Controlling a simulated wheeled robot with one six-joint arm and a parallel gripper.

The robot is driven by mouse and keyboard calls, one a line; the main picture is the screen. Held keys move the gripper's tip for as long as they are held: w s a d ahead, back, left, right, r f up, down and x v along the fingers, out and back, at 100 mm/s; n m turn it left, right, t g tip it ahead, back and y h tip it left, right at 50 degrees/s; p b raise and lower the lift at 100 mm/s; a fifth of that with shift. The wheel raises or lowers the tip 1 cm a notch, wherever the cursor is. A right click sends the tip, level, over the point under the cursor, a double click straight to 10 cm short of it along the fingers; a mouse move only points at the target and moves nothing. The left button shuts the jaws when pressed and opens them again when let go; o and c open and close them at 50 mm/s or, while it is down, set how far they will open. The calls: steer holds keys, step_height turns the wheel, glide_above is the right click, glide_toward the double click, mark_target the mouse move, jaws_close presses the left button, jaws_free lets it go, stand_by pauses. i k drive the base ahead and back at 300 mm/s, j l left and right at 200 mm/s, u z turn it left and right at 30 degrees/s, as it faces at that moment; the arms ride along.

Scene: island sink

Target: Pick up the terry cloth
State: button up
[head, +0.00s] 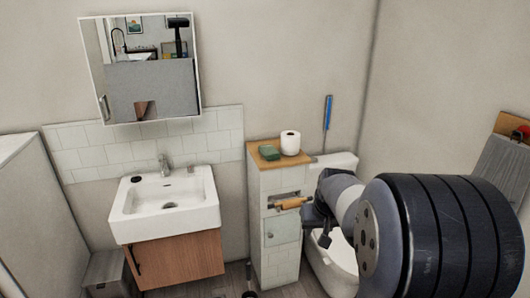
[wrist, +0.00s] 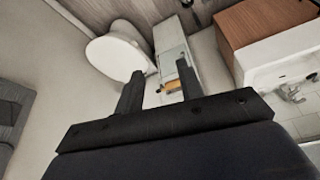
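A small folded green item (head: 269,152), possibly the terry cloth, lies on the wooden top of the narrow tiled cabinet, left of a white paper roll (head: 290,142). A grey draped fabric (head: 503,168) hangs at the far right edge; I cannot tell for sure which of the two is the terry cloth. My gripper (head: 318,226) is in front of and to the right of the tiled cabinet, lower than its top. In the wrist view my gripper (wrist: 160,86) has its two fingers apart with nothing held between them.
The tiled cabinet (head: 275,185) has a niche with a wooden-coloured roller (head: 292,203). A toilet (head: 333,262) stands right of it. A white sink (head: 165,205) over a wooden cabinet (head: 178,262) is on the left. A blue-handled brush (head: 327,112) rises behind the toilet.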

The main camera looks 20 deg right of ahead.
mark_target(268, 151)
steer(key=i+l+u, duration=0.3)
steer(key=i+l, duration=0.45)
steer(key=i, duration=0.2)
steer(key=i+l+u, duration=0.3)
steer(key=i+l, duration=0.6)
